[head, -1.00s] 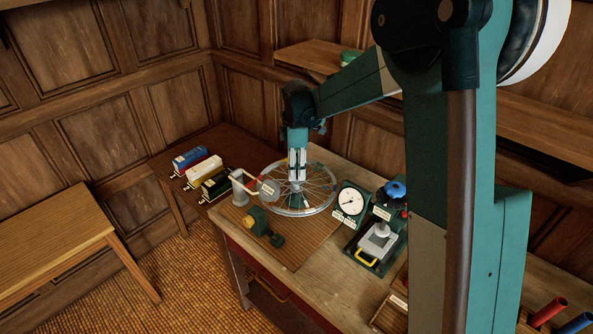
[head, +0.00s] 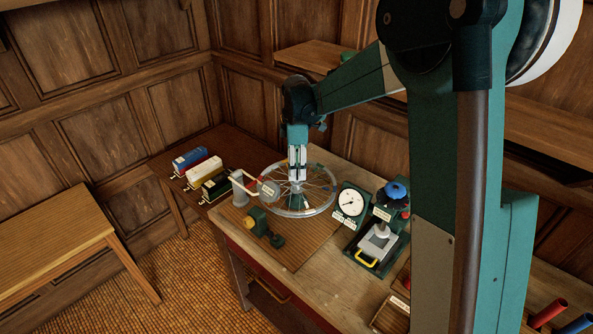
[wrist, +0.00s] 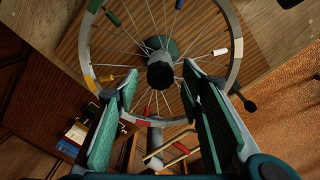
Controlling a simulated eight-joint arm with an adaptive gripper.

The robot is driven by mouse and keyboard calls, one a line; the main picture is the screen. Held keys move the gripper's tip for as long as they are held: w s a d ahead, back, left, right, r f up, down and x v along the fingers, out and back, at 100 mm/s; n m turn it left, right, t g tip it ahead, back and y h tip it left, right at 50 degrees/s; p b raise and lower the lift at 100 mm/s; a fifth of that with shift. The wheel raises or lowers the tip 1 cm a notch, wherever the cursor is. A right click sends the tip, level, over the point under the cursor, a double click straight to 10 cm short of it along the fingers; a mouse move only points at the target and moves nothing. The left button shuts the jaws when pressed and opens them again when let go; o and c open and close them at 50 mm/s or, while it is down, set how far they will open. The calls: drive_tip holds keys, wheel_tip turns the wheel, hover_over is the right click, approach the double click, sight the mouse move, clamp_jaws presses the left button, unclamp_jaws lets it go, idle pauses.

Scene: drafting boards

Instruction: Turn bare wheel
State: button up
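The bare wheel (head: 322,209) is a spoked metal rim lying flat above a wooden board on the bench. In the wrist view the wheel (wrist: 233,60) shows its dark hub (wrist: 161,74), thin spokes and coloured pieces on the rim and spokes. My gripper (head: 297,178) points down over the wheel near its hub. In the wrist view my gripper (wrist: 160,82) has its two green-padded fingers wide apart, with the hub seen between and beyond them. Nothing is held between the fingers. Whether a fingertip touches a spoke I cannot tell.
A grey post with a bent arm and round tag (head: 268,190) stands left of the wheel. A dial gauge (head: 351,201) and a green press with a blue knob (head: 396,190) stand right. Blue, white and black boxes (head: 203,167) lie left.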

wheel_tip(320, 180, up, 10)
drive_tip(key=shift+r, duration=0.25)
idle(0.3)
drive_tip(key=shift+s, duration=0.1)
drive_tip(key=s+d+r+m+t+b, duration=0.1)
drive_tip(key=s+d+r+m+t, duration=0.3)
drive_tip(key=s, duration=0.6)
drive_tip(key=s+d+r+m+b, duration=0.1)
drive_tip(key=s+d+r+m, duration=0.1)
drive_tip(key=s+d+m, duration=0.65)
drive_tip(key=s+d+f+m+t, duration=0.1)
drive_tip(key=s+f, duration=0.1)
drive_tip(key=s, duration=0.5)
drive_tip(key=s+d+f+m+t+b, duration=0.1)
drive_tip(key=s+d+f+m, duration=0.1)
drive_tip(key=s, duration=0.5)
drive_tip(key=s+d+f+m+t+b, duration=0.1)
drive_tip(key=s+f+m, duration=0.1)
drive_tip(key=s+f, duration=0.2)
drive_tip(key=s, duration=0.3)
drive_tip(key=shift+d, duration=0.25)
